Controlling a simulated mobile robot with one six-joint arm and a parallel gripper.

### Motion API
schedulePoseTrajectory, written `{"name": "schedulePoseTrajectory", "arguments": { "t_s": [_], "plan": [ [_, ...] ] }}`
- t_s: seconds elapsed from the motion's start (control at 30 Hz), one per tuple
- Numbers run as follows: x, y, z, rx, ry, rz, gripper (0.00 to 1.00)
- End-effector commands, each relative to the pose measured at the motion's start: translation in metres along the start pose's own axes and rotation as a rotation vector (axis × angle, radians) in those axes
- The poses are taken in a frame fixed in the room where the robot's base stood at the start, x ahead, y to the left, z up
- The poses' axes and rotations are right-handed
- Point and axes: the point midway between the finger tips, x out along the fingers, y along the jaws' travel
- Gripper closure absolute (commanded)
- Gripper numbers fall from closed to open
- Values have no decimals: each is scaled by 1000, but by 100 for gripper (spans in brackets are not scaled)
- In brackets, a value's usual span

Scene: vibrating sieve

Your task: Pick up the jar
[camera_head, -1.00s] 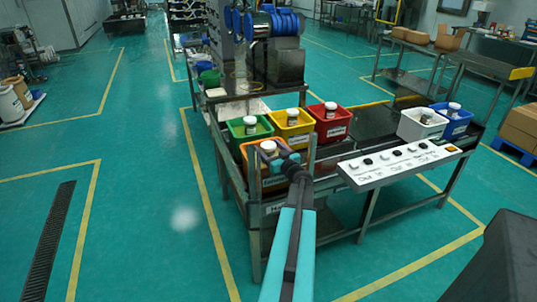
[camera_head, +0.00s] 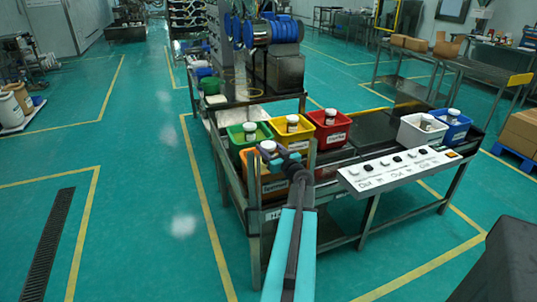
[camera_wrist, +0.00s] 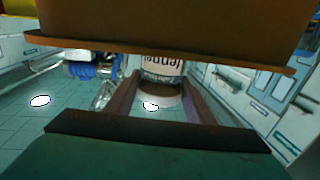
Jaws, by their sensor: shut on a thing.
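The jar (camera_head: 268,146) has a white lid and sits at the orange bin at the near left end of the rack. My gripper (camera_head: 281,157) reaches it from the front and is shut on it. In the wrist view, which appears upside down, the jar (camera_wrist: 161,68) is between my gripper's two fingers (camera_wrist: 155,95), with its lid towards the bottom and a label reading "fennel". The orange bin (camera_head: 272,187) also shows in the wrist view (camera_wrist: 160,30), where its wall and rim hide the jar's lower part.
Green (camera_head: 235,137), yellow (camera_head: 300,138), red (camera_head: 332,132), white (camera_head: 420,134) and blue (camera_head: 457,130) bins with jars stand close behind and to the right. A white control panel (camera_head: 398,168) juts out at the right. Open floor lies to the left.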

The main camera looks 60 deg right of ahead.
Motion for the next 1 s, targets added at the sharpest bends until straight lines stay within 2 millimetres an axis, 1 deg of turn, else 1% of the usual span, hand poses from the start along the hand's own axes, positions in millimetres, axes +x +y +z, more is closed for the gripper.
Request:
{"name": "schedulePoseTrajectory", "arguments": {
  "t_s": [0.03, 0.3, 0.5, 0.7, 1.0],
  "plan": [
    [0, 0, -7, -1, 3, 0, 76],
    [0, 0, -42, -1, 2, 1, 76],
    [0, 0, -60, 0, 1, 1, 76],
    [0, 1, -68, 0, 1, 2, 76],
    [0, 1, -68, 1, 0, 2, 76]
  ]
}}
